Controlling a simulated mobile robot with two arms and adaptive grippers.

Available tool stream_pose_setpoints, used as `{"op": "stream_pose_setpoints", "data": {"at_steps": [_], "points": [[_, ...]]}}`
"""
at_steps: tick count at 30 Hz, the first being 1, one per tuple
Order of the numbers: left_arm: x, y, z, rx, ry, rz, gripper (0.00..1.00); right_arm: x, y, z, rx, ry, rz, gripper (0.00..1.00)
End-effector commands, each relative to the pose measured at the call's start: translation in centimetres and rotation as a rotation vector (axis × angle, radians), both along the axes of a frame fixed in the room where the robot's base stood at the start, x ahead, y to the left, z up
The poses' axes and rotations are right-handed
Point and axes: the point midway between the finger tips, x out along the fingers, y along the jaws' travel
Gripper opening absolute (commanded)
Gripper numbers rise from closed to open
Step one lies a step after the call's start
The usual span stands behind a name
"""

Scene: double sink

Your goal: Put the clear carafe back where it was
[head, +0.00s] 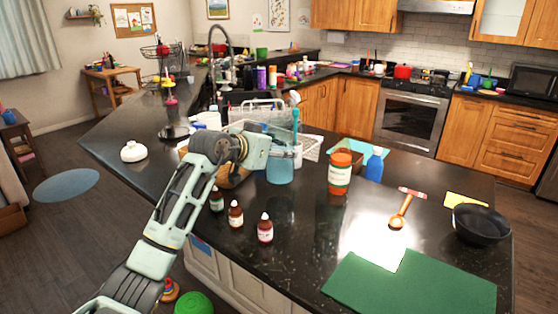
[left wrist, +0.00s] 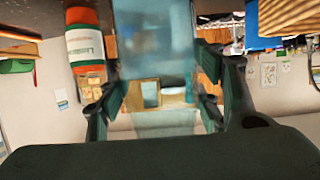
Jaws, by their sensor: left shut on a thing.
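The clear carafe (head: 280,172), bluish and see-through, is upright over the counter behind the row of small brown bottles. My left gripper (head: 286,150) reaches it from the left and is shut on it. In the left wrist view, the carafe (left wrist: 155,45) fills the space between the two dark fingers (left wrist: 160,95). I cannot tell whether its base touches the counter. My right gripper is not in view.
An orange-and-white bottle (head: 340,172) and a blue bottle (head: 375,165) stand right of the carafe. A white dish rack (head: 310,147) is behind it. Small brown bottles (head: 236,215) stand in front. A green mat (head: 410,287) and black bowl (head: 482,224) lie at right.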

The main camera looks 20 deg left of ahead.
Motion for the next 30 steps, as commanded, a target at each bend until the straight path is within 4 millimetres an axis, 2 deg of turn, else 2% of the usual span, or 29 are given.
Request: {"op": "stream_pose_setpoints", "data": {"at_steps": [3,7,14,19,26,27,30], "points": [[0.6,0.0,0.0,-0.001,-0.007,0.001,0.1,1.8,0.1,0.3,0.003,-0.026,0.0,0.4],[0.7,0.0,-1.3,0.0,-0.003,0.001,0.1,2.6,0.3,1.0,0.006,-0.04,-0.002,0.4],[0.7,0.0,-3.9,-0.001,-0.006,0.001,0.1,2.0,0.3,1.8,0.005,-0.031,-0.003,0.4],[0.7,0.0,-4.1,0.0,-0.008,0.001,0.1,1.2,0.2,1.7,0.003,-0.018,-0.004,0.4],[0.7,-0.1,-4.4,-0.001,-0.007,0.001,0.1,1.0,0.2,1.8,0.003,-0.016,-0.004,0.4],[0.6,0.0,-4.7,0.001,0.0,0.001,0.64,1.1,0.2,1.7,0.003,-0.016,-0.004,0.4],[0.6,0.0,-4.7,0.001,0.0,0.001,0.72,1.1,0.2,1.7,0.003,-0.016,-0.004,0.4]]}}
